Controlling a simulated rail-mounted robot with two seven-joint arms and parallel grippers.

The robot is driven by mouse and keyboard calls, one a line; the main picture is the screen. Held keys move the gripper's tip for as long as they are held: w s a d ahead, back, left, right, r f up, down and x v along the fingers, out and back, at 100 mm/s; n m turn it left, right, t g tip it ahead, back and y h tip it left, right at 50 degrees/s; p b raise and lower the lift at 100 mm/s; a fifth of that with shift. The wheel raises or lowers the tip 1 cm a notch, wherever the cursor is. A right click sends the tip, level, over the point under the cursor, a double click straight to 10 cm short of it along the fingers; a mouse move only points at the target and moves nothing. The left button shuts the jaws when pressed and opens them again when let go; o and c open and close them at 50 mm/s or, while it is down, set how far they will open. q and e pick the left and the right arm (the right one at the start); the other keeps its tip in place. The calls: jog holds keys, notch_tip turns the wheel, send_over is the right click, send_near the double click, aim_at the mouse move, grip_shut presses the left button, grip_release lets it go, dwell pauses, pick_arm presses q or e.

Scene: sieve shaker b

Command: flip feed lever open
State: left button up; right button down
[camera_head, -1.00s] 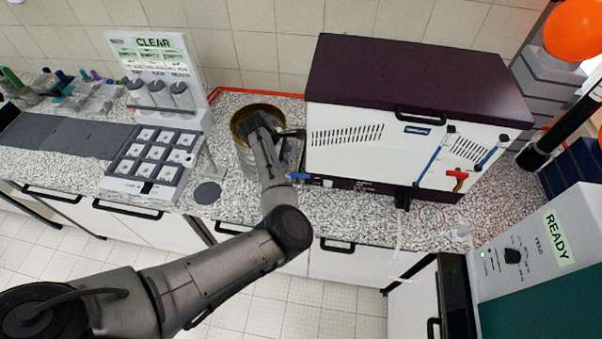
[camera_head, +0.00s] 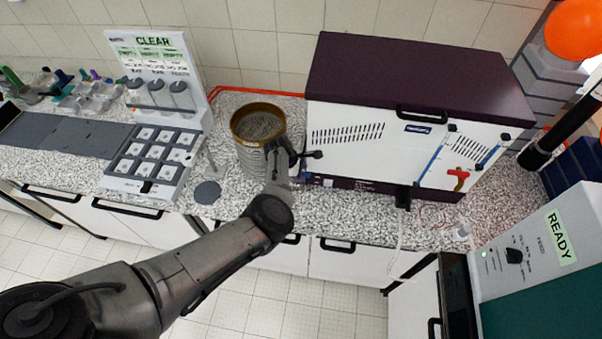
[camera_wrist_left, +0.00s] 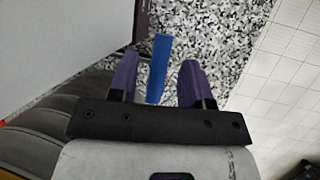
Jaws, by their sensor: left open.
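A blue lever (camera_wrist_left: 158,70) shows in the left wrist view as a flat strip between the two purple fingers of my left gripper (camera_wrist_left: 156,62). The fingers are open, with a gap to the strip on either side. In the head view, my left gripper (camera_head: 286,152) is at the lower left corner of the white machine with the dark purple lid (camera_head: 415,85). The arm mostly hides the blue lever there; only a small blue bit shows. A red lever (camera_head: 458,178) is on the machine's front, further right. My right gripper is not in view.
A round brass-rimmed sieve stack (camera_head: 250,145) stands close to the left of my gripper. Further left are a rack marked CLEAR (camera_head: 150,60) and a grey disc (camera_head: 207,192). A black handle (camera_head: 422,117) juts from the lid. A cabinet marked READY (camera_head: 545,240) stands at lower right.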

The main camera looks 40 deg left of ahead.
pick_arm(q)
jog(key=shift+w+f, duration=0.1)
jog(key=shift+f, duration=0.15)
jog(key=shift+c, duration=0.2)
grip_shut()
